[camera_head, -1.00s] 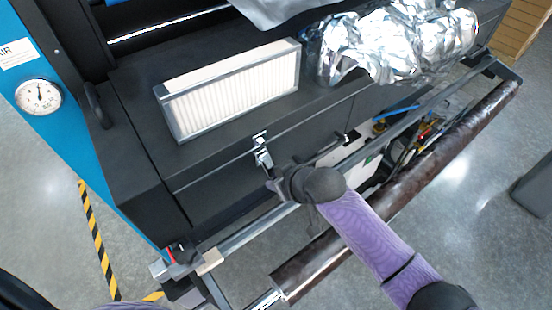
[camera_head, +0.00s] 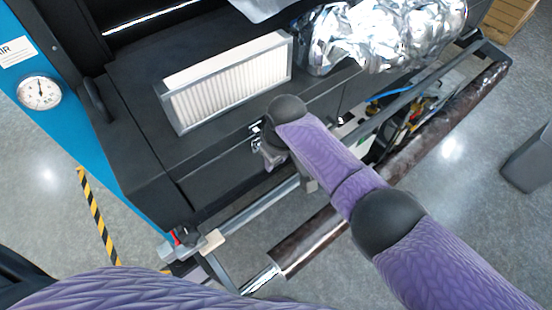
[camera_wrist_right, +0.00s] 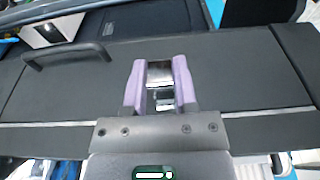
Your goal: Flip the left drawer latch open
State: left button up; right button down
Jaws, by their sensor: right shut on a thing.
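The silver drawer latch (camera_head: 256,143) is on the front of the dark cabinet (camera_head: 150,150), below the white pleated filter. My right arm comes in from the lower right, and my right gripper (camera_head: 272,157) is at the latch, hiding much of it. In the right wrist view, the two purple fingers of my right gripper (camera_wrist_right: 159,64) are shut on the shiny latch (camera_wrist_right: 160,84), one on each side of it. My left gripper is out of view.
The white pleated filter (camera_head: 228,82) stands on the cabinet top, with crumpled foil (camera_head: 380,35) to its right. A metal rail (camera_head: 265,205) and a dark brown roller (camera_head: 400,160) run along the front. A black bar handle (camera_wrist_right: 68,52) shows in the wrist view.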

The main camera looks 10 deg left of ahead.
dwell(0.4)
jog(key=shift+c, duration=2)
grip_release()
notch_tip(320, 180, up, 10)
jog(key=d+p, duration=0.1)
jog(key=p, duration=0.1)
jog(key=shift+s, duration=0.45)
jog(key=shift+f, duration=0.2)
